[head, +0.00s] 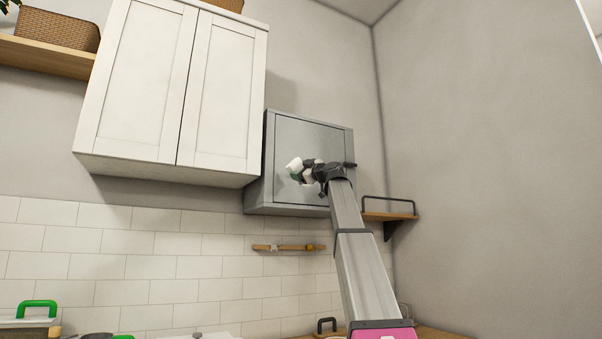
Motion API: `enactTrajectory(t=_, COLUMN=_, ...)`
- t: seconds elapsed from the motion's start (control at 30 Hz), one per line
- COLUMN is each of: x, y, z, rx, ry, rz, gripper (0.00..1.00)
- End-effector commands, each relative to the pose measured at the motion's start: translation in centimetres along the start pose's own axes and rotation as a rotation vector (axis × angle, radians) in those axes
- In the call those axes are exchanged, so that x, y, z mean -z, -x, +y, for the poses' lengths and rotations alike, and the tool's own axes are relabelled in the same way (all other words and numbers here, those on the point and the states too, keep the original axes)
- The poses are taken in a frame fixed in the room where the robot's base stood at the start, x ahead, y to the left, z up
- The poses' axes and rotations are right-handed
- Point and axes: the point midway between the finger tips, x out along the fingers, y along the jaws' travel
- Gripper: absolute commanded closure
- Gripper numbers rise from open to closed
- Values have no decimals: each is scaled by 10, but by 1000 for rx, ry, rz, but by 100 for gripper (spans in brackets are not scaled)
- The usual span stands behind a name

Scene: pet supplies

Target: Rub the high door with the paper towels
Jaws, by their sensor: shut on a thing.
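The high door is most likely the flat front of the grey metal wall cabinet (300,133), which looks shut. My gripper (304,171) is raised in front of the lower middle of this door and hides part of it. My arm reaches up from the lower right.
A white two-door cabinet (180,85) hangs left of the grey one. A small wooden shelf with a dark rail (388,216) is right of my arm, near the right wall. A wooden rail (288,247) is below the grey cabinet. Items stand on the counter at the bottom.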

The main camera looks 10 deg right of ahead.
Motion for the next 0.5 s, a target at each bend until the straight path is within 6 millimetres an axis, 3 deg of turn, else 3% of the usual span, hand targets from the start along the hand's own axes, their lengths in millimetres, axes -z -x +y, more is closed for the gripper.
enactTrajectory(t=0.5, x=-16, y=-37, z=0, rx=1, ry=0, rz=-1, gripper=50)
